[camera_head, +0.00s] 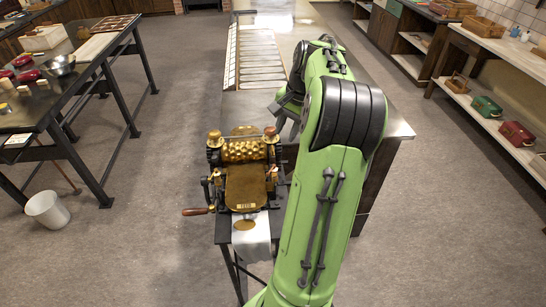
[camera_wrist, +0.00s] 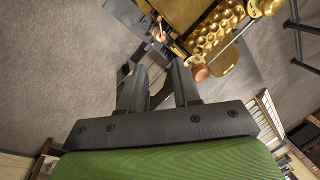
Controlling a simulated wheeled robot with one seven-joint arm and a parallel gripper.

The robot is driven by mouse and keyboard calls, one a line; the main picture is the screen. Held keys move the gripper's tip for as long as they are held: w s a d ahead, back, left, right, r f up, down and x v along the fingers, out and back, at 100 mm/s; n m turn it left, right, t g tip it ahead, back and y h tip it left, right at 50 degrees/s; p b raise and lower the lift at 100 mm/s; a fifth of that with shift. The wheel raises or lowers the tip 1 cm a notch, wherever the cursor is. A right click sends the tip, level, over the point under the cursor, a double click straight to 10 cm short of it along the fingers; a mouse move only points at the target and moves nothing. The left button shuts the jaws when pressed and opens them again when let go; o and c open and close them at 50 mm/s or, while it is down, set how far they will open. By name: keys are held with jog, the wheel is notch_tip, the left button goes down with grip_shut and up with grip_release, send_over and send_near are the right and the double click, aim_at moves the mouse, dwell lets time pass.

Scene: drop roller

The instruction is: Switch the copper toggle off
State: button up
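The brass drop roller (camera_head: 245,175) stands on the end of the long bench, with its dimpled rollers also in the upper part of the wrist view (camera_wrist: 212,35). A small copper-coloured lever (camera_wrist: 160,32) shows on the machine's side there; it looks like the toggle, but its on or off position is too small to tell. A round copper knob (camera_wrist: 200,73) shows beyond my right finger. My gripper (camera_wrist: 158,75) has its fingers apart, with no object clearly held between them. In the head view my gripper (camera_head: 284,116) is beside the roller's upper right, partly hidden by my arm.
A wooden-handled crank (camera_head: 196,211) sticks out at the roller's left. A pale sheet (camera_head: 252,238) hangs at its front. The dark worktable (camera_head: 85,65) and white bucket (camera_head: 47,209) stand left; shelves (camera_head: 490,105) stand right. The floor between is clear.

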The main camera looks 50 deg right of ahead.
aim_at(271, 170)
jog(key=b+x, duration=0.1)
jog(key=x, duration=1.4)
jog(key=shift+w+a+f, duration=0.2)
jog(key=shift+f, duration=0.1)
jog(key=shift+c, duration=0.3)
grip_shut()
